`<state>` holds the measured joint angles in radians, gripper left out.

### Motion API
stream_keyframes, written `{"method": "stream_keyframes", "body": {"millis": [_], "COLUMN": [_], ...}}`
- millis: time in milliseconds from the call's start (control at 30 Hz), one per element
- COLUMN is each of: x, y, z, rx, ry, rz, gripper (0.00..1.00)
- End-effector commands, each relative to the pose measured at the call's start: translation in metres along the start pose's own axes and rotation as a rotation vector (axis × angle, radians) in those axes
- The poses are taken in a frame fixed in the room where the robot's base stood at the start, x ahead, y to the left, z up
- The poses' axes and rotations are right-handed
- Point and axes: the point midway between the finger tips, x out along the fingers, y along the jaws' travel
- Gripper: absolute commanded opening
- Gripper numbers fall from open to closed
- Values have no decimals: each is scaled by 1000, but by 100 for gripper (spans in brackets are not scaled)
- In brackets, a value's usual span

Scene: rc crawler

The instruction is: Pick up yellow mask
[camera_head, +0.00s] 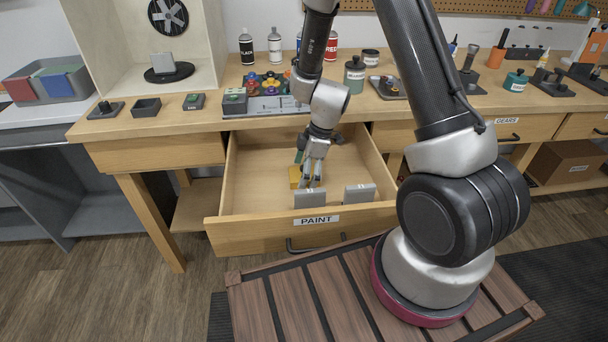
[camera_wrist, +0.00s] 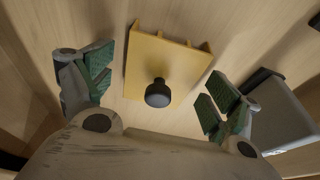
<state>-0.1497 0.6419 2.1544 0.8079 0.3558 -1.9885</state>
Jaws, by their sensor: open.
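The yellow mask (camera_wrist: 178,62) is a flat yellow piece with a dark round knob on it. It lies on the floor of the open drawer marked PAINT (camera_head: 252,160). In the head view the yellow mask (camera_head: 295,176) is partly hidden by my gripper (camera_head: 308,178). My gripper reaches down into the drawer close over the mask. In the wrist view my gripper (camera_wrist: 158,90) is open, with green-padded fingers on either side of the mask. Gaps show between the fingers and the mask, and nothing is held.
Two grey blocks stand in the drawer near its front, one at the left (camera_head: 310,199) and one at the right (camera_head: 359,193). One grey block (camera_wrist: 282,115) is close beside the right finger. The drawer walls surround my gripper. Bottles and trays stand on the bench above.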

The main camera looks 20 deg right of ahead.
Motion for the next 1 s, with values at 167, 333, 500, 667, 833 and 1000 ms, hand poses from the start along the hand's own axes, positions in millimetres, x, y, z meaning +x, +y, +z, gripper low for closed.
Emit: {"method": "stream_keyframes", "body": {"millis": [167,333,500,667,833,1000], "x": [0,0,0,-2,-16,-49], "y": [0,0,0,0,1,1], "z": [0,0,0,0,-5,-14], "rx": [0,0,0,1,-1,-4], "ry": [0,0,0,0,2,2], "rz": [0,0,0,0,3,4], "gripper": [73,46,46,46,46,46]}}
